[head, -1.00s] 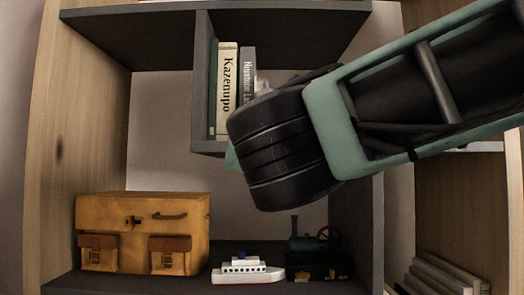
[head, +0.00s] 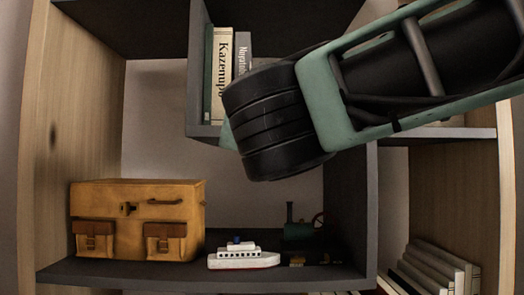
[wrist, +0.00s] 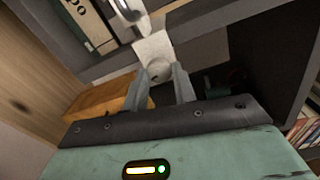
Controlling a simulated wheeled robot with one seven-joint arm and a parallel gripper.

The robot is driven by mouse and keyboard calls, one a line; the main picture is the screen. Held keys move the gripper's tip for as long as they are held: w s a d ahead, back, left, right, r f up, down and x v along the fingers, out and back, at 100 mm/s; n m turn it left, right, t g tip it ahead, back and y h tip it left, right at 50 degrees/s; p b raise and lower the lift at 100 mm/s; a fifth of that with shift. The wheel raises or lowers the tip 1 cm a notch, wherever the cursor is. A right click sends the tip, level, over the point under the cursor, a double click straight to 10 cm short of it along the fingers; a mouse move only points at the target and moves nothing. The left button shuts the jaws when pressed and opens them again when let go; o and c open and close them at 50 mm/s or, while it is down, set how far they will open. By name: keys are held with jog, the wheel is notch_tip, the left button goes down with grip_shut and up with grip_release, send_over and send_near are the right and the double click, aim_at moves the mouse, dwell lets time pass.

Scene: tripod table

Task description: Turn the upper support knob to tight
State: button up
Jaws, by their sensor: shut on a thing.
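In the wrist view, my gripper (wrist: 159,82) has its two grey fingers on either side of a small pale round piece, which looks like the upper support knob (wrist: 158,70). The fingers are closed on it. A pale square plate (wrist: 153,46) shows just behind the knob, and a shiny curved metal part (wrist: 128,9) lies beyond it at the top edge. The knob's markings and how far it is turned cannot be made out. In the head view, my thick dark wrist hides the fingers and the knob.
A dark shelf unit surrounds the arm. Upright books (head: 221,75) stand in the upper compartment. A tan case (head: 137,220), a white toy boat (head: 243,256) and a green toy engine (head: 300,228) stand on the lower shelf. More books (head: 435,270) lean at the lower right.

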jog(key=m+b, duration=1)
jog(key=b, duration=0.1)
jog(key=m+h+b, duration=0.1)
jog(key=m+b, duration=1)
jog(key=shift+a+m+t, duration=0.2)
jog(key=shift+m+t, duration=0.1)
jog(key=shift+m, duration=0.3)
jog(key=o, duration=1)
